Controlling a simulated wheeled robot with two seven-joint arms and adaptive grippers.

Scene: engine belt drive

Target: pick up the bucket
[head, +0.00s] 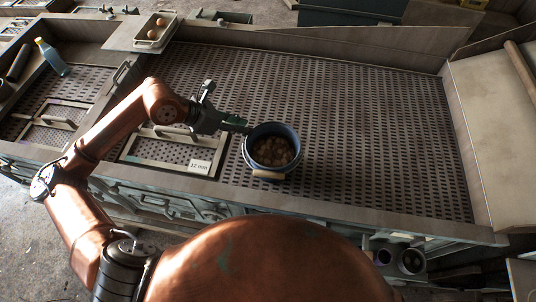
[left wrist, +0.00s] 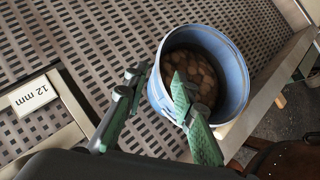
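The blue bucket (head: 247,155) stands upright near the front edge of the perforated bench and holds brown, lumpy pieces. Its wooden handle grip (head: 268,175) hangs at the front. My left gripper (head: 245,128) is at the bucket's upper left rim. In the left wrist view, the gripper (left wrist: 158,88) has its green fingers apart, with the near rim of the bucket (left wrist: 236,75) between them. One finger is outside the wall, and the other overlaps the bucket's mouth. I cannot tell whether either finger touches the wall. My right gripper is not in view.
A framed mesh panel (head: 160,158) with a "12 mm" label (head: 199,166) lies left of the bucket. A tray (head: 143,35) with round brown items and a bottle (head: 52,58) stand at the back left. The perforated bench (head: 350,110) is clear right of the bucket.

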